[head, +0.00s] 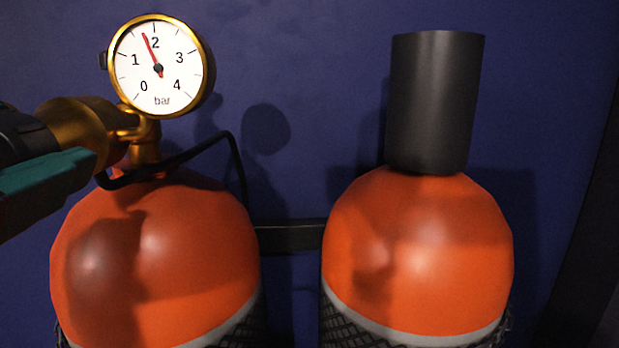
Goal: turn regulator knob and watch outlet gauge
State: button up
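The round outlet gauge (158,68) has a brass rim and a white dial marked 0 to 4 bar. Its red needle points between 1 and 2, closer to 2. The gauge sits on a brass regulator body (146,145) on top of the left orange cylinder (165,245). The brass knob (78,128) sticks out to the left. My gripper (48,178) enters from the left edge, and a teal finger overlaps the knob's lower side. The other finger is not clearly visible, so I cannot tell whether the gripper grips the knob.
A second orange cylinder (418,255) with a dark cap (435,100) stands on the right. A thin black hose (205,147) runs from the regulator. A dark bar (290,236) spans between the cylinders. The dark blue wall (310,90) is behind, with free space between gauge and cap.

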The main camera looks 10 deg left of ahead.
jog(key=m+b, duration=0.2)
jog(key=m, duration=0.1)
jog(key=m+b, duration=0.3)
jog(key=shift+d+f, duration=0.1)
jog(key=shift+f, duration=0.1)
jog(key=m+b, duration=0.3)
jog(key=m, duration=0.3)
jog(key=shift+m, duration=0.3)
jog(key=o, duration=1)
jog(key=b+v, duration=0.1)
jog(key=v, duration=0.9)
jog(key=shift+s+d, duration=0.2)
jog(key=shift+s, duration=0.1)
